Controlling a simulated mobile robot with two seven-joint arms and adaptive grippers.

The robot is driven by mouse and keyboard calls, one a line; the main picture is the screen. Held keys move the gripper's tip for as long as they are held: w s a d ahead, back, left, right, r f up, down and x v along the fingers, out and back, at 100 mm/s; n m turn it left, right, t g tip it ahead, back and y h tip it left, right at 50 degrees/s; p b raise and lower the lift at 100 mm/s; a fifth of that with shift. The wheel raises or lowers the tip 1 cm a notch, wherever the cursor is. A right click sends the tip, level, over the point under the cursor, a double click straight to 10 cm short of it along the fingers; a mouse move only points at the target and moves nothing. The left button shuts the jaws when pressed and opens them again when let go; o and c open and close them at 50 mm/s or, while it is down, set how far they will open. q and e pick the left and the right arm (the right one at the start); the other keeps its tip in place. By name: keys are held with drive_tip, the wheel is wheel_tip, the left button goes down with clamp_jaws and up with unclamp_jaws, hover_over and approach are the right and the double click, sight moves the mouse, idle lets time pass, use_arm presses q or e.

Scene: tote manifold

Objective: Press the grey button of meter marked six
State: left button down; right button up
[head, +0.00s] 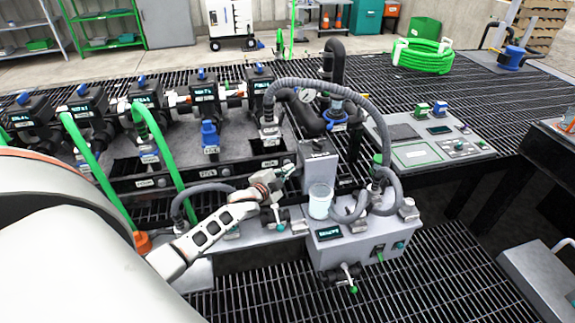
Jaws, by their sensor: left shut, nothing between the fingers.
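Several dark meters with small green-lit displays stand in a row along the manifold: one at far left (28,113), others to its right, such as the meter (203,92) and the rightmost meter (259,84). Their markings are too small to read, so I cannot tell which is six. No grey button can be made out on them. My left gripper (288,172) is shut and empty. It points up and right, in front of the manifold's right end and just left of a grey upright box (317,165). I cannot tell whether it touches the box. My right gripper is not in view.
A clear cup (320,201) stands on a grey unit (352,248) with a display and valves. Grey hoses (345,110) arch over the right end; green hoses (88,160) cross the left side. A control panel (425,145) lies right. Black grating is open in front.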

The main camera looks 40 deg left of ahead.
use_arm(q)
drive_tip(key=shift+s+d, duration=0.4)
drive_tip(key=shift+d, duration=0.05)
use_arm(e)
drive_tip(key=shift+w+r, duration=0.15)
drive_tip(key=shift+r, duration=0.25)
